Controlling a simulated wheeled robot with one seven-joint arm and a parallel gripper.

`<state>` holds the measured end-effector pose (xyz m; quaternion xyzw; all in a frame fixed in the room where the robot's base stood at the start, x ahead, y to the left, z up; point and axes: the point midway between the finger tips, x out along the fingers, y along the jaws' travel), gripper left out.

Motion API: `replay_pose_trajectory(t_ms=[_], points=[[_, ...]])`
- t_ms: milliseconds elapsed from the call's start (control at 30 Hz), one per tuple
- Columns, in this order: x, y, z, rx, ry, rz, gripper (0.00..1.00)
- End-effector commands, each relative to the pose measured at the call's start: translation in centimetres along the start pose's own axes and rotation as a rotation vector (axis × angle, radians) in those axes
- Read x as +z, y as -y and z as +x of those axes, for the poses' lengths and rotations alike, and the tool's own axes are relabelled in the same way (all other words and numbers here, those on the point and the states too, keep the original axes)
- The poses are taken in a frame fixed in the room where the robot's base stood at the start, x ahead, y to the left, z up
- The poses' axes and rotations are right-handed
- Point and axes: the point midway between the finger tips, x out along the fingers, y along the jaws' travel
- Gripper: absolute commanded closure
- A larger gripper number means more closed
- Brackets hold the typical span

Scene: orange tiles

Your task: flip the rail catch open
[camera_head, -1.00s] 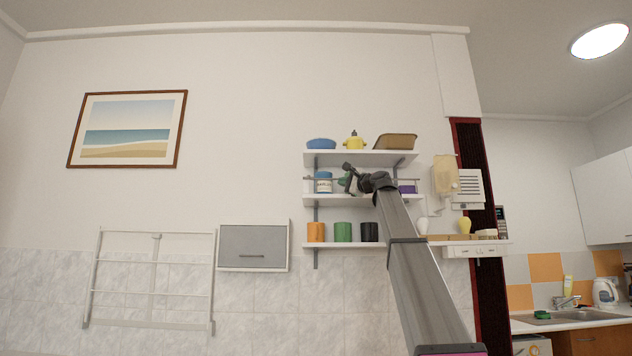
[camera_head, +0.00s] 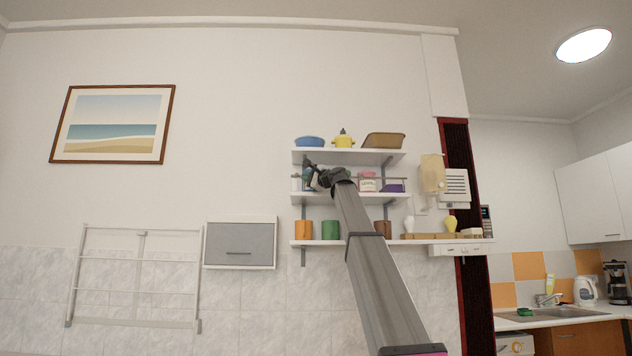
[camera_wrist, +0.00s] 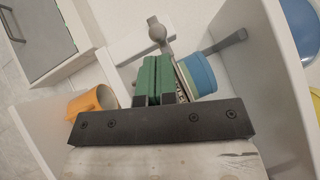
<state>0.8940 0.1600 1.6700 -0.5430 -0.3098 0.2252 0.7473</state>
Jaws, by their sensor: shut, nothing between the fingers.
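The rail (camera_head: 396,178) runs along the front of the middle shelf (camera_head: 325,199). In the wrist view a grey lever with a rounded end (camera_wrist: 158,32), which looks like the rail catch, stands just beyond my fingertips. My gripper (camera_head: 309,172) is at the left part of the middle shelf. In the wrist view my gripper (camera_wrist: 153,66) has its green-padded fingers pressed together and empty. The lever's lower part is hidden behind the fingers, so I cannot tell whether they touch it. A blue-and-green jar (camera_wrist: 198,76) is close to the right of the fingers.
An orange cup (camera_wrist: 92,103) stands left of the fingers in the wrist view. A pink-and-white jar (camera_head: 367,182) and a purple box (camera_head: 392,188) stand further right on the middle shelf. The upper shelf (camera_head: 350,156) is close above my gripper. A grey cabinet (camera_head: 240,242) hangs at lower left.

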Motion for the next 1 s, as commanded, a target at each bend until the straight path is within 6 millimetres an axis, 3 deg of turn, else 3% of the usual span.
replay_pose_trajectory(t_ms=[567,833,1000], points=[[1.0,0.0,0.9,-0.001,-0.001,0.000,1.00],[2.9,-0.9,2.9,0.001,0.001,0.000,1.00],[3.0,-0.9,3.0,0.000,0.000,0.001,1.00]])
